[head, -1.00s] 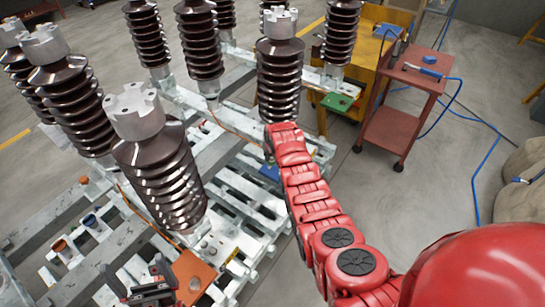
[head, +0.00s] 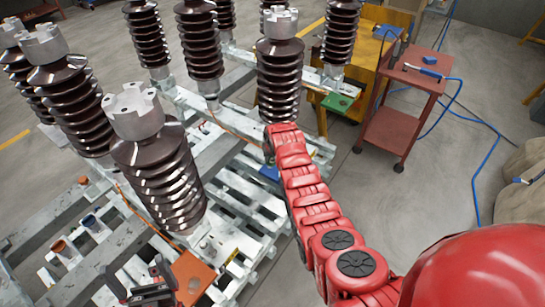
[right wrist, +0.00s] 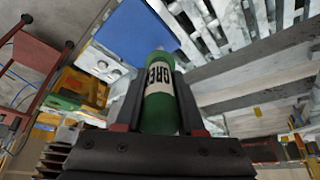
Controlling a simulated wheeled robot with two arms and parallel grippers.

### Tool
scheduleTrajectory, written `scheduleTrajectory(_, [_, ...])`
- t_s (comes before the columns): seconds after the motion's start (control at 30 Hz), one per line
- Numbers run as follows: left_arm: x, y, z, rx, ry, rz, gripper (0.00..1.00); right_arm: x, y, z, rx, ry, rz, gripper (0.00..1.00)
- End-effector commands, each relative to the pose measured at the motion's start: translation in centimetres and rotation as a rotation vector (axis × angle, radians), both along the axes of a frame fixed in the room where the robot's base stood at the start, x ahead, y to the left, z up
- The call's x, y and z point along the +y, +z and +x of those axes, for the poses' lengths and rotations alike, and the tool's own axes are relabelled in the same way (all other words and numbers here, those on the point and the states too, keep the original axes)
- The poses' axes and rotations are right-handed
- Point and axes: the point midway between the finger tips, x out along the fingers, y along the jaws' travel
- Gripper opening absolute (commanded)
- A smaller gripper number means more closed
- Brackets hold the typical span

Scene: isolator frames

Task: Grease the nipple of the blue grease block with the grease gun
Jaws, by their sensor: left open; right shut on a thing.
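The blue grease block (head: 270,172) lies on the grey frame in the head view, partly hidden by my right arm. It shows large at the top of the right wrist view (right wrist: 135,32); I cannot make out its nipple clearly. My right gripper (right wrist: 160,92) is shut on the grease gun, a green cylinder (right wrist: 159,112) with a white label reading "GRE". The gun's front end points towards the blue block; I cannot tell whether they touch. My right gripper is hidden behind its arm in the head view. My left gripper (head: 146,287) is open and empty at the bottom left.
Tall brown ribbed insulators (head: 160,170) stand on the frame between my arms. An orange block (head: 193,278) is beside my left gripper, and a green block (head: 338,102) lies farther back. A red trolley (head: 400,110) and a yellow cabinet (head: 345,85) stand behind. Floor at right is mostly clear.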

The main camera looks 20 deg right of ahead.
Motion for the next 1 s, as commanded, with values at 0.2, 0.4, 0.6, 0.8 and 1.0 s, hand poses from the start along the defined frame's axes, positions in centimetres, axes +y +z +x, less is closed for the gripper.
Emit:
scheduleTrajectory(0.2, [0.0,-0.5,0.0,0.0,0.0,0.0,1.0,0.0,-0.3,0.2,-0.002,0.0,0.0,0.0])
scheduleTrajectory(0.4, [0.0,-1.0,0.0,0.0,0.0,0.0,1.0,0.0,-0.7,0.3,-0.001,0.0,0.0,0.0])
scheduleTrajectory(0.6, [0.0,-1.5,0.0,0.0,0.0,0.0,1.0,-0.1,-1.1,0.4,0.0,0.0,0.0,0.0])
scheduleTrajectory(0.8, [0.0,-2.0,0.0,0.0,0.0,0.0,1.0,-0.1,-1.4,0.6,0.0,0.0,0.0,0.0])
scheduleTrajectory(1.0, [0.0,-2.5,0.0,0.0,0.0,0.0,1.0,-0.1,-1.7,0.8,-0.001,0.0,0.0,0.0])
